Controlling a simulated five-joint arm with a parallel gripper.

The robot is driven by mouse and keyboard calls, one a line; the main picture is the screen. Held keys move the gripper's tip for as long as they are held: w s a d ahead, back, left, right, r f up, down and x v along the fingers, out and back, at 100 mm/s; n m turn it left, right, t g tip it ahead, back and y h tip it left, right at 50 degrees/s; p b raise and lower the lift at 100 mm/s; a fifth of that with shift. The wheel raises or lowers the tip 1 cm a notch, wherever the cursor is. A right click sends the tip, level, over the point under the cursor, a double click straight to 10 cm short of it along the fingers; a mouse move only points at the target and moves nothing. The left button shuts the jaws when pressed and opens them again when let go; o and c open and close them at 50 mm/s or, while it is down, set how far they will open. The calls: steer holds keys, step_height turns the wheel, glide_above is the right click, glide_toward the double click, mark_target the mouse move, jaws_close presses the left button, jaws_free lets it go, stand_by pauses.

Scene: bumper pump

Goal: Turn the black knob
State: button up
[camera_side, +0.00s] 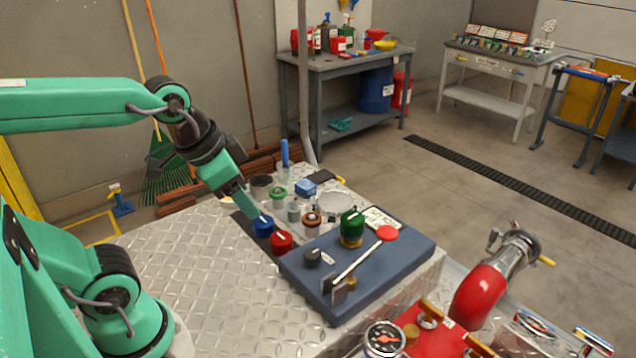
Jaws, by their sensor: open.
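The black knob (312,257), dark and round with a pale mark, stands on the left part of the blue-grey panel (395,272), beside a small white label. My gripper (250,214) is open and points down to the right, up and left of the black knob and apart from it. Its tips are close to a blue knob (263,228); I cannot tell whether they touch it. A red knob (281,241) lies between the blue knob and the black knob.
A green knob (352,226) and a lever with a red end (386,233) stand on the panel near the black knob. Jars and small parts crowd behind. A red pipe (478,296) and a gauge (384,338) stand at the front right. The diamond-plate top (190,250) is clear on the left.

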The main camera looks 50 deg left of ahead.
steer(key=w+f+m+g, duration=0.1)
steer(key=w+m, duration=0.2)
steer(key=m, duration=0.3)
steer(key=m+g, duration=0.4)
steer(key=m, duration=1.4)
glide_above(312, 253)
steer(key=shift+f, duration=4.75)
steer(key=shift+f, duration=0.1)
steer(key=shift+f, duration=3.8)
steer(key=shift+c, duration=0.2)
steer(key=c, duration=0.9)
